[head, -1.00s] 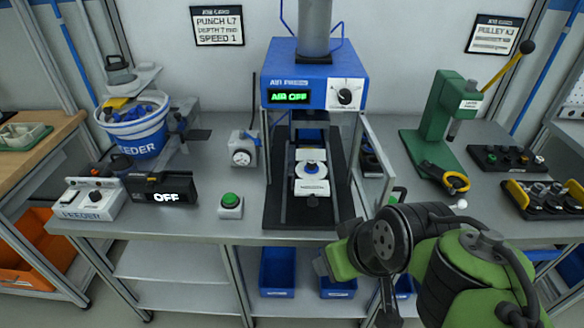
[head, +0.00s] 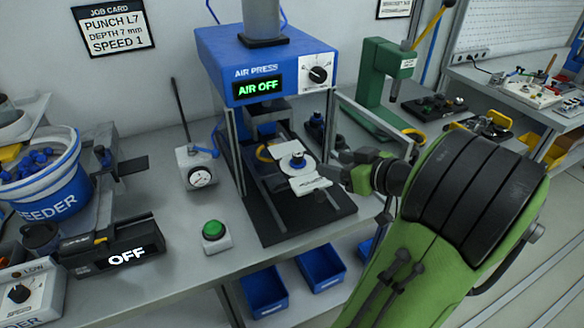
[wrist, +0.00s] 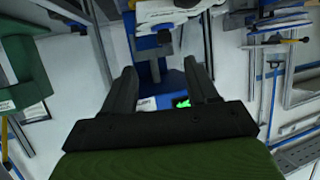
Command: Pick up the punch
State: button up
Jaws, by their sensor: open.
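I cannot make out for certain which thing is the punch. The blue air press (head: 262,68) stands in the middle of the bench and its display reads AIR OFF. A pale fixture with a round white and blue part (head: 298,161) sits on its black base. A dark block with small knobs (head: 318,128) stands just behind the press's right side, partly hidden by the frame. My gripper (head: 338,174) is at the front right of the press, near the pale fixture. In the wrist view its two fingers (wrist: 160,80) are apart with nothing between them.
The blue feeder bucket (head: 50,185) is at far left. A green hand press (head: 388,85) and a black block with several knobs (head: 432,106) are at right.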

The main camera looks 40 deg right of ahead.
aim_at(302, 157)
jog(key=x, duration=0.7)
jog(key=b+x, duration=0.1)
jog(key=x, duration=0.3)
jog(key=shift+a+r, duration=0.1)
jog(key=shift+a, duration=0.2)
jog(key=shift+r, duration=0.1)
grip_shut()
